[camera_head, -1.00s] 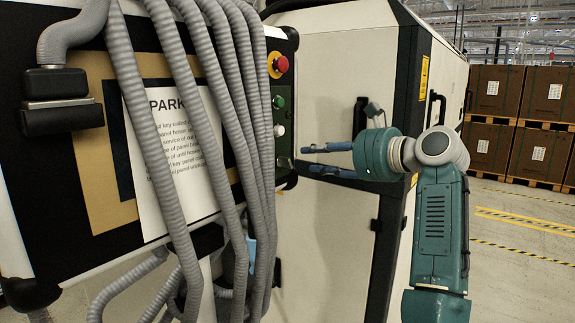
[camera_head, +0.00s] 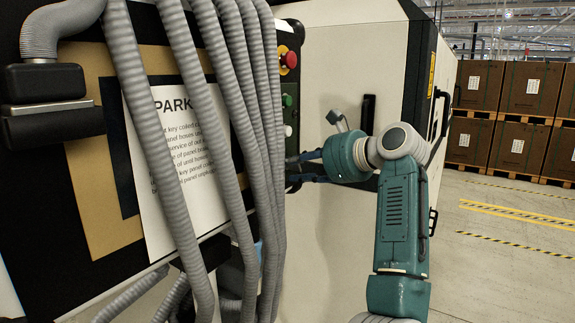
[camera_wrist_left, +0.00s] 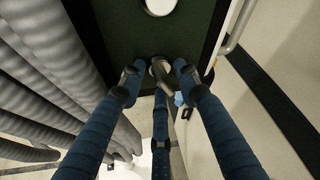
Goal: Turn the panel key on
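The panel key (camera_wrist_left: 159,70) shows in the left wrist view as a small grey-brown piece low on the dark green panel face (camera_wrist_left: 120,30). My left gripper (camera_wrist_left: 158,69) has blue fingers, two above and one below, spread around the key with visible gaps on both sides. In the head view my left gripper (camera_head: 294,169) reaches left to the narrow control strip at the panel's right edge, below the white button (camera_head: 288,131). The key is not clearly seen there. My right gripper is not in view.
Several grey corrugated hoses (camera_head: 232,110) hang just left of the control strip. A red emergency button (camera_head: 290,59) and a green button (camera_head: 287,100) sit above. A white cabinet (camera_head: 345,60) with a black handle (camera_head: 368,115) stands behind my arm. Brown boxes (camera_head: 495,142) stand far right.

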